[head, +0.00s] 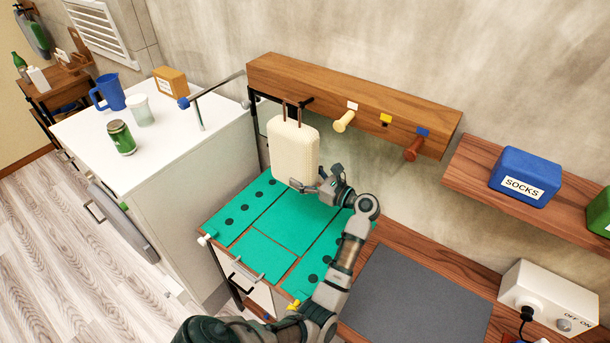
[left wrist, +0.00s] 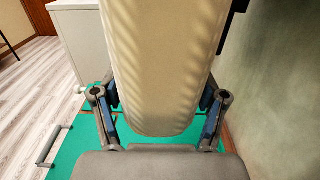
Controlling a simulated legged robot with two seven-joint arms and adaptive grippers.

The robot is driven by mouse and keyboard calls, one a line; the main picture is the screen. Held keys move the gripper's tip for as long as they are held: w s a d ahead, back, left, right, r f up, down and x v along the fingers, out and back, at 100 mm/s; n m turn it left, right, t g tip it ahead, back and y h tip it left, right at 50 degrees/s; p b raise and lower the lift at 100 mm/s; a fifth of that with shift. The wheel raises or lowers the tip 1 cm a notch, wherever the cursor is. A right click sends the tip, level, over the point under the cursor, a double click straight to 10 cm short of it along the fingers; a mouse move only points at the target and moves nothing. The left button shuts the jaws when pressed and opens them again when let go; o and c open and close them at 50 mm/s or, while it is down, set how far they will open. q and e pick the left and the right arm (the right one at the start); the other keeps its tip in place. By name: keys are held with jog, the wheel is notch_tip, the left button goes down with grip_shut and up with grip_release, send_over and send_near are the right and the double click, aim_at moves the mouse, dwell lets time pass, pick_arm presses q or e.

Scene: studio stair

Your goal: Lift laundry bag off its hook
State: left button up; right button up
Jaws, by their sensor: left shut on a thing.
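The cream laundry bag (head: 293,152) is upright in front of the left part of a wooden peg rail (head: 350,92). Its two brown handle strands rise close to a dark hook (head: 306,101) on the rail. I cannot tell whether the handle still bears on that hook. My left gripper (head: 318,187) is shut on the lower part of the bag. In the left wrist view the bag (left wrist: 160,65) fills the middle, with a finger on each side of it. The bag hides part of the wall and rail. My right gripper is not in view.
A teal-topped cabinet (head: 283,238) is below the bag. A white counter (head: 165,145) with a blue jug (head: 109,92) and green can (head: 121,137) stands at left. A light peg (head: 344,121) and a brown peg (head: 414,148) jut out right of the bag. A shelf holds a blue SOCKS box (head: 524,176).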

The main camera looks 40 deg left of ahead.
pick_arm(q)
jog(key=s+p, duration=0.1)
jog(key=s, duration=0.6)
jog(key=shift+d, duration=0.4)
dwell(0.3)
jog(key=shift+w, duration=0.1)
dwell(0.4)
